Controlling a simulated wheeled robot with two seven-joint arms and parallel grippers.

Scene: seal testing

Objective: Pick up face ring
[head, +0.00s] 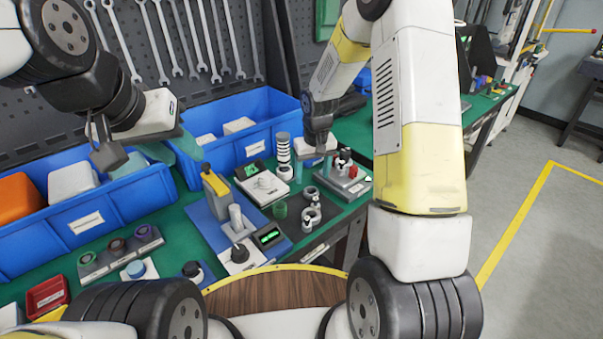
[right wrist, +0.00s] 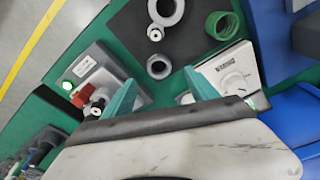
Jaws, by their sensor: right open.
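I cannot tell which is the face ring. In the head view they show as an upper ring (head: 311,191) and a lower ring (head: 309,222). A green ring (right wrist: 222,25) lies beside them. My right gripper (right wrist: 160,77) is open and empty; in the wrist view the smaller ring shows between its teal fingertips. My left gripper (head: 158,154) is over the blue bins, its teal fingers apart with nothing between them.
A grey fixture with a red part (head: 347,182) stands right of the rings. Blue bins (head: 92,222) line the back. Several colored rings sit in a rack (head: 120,254).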

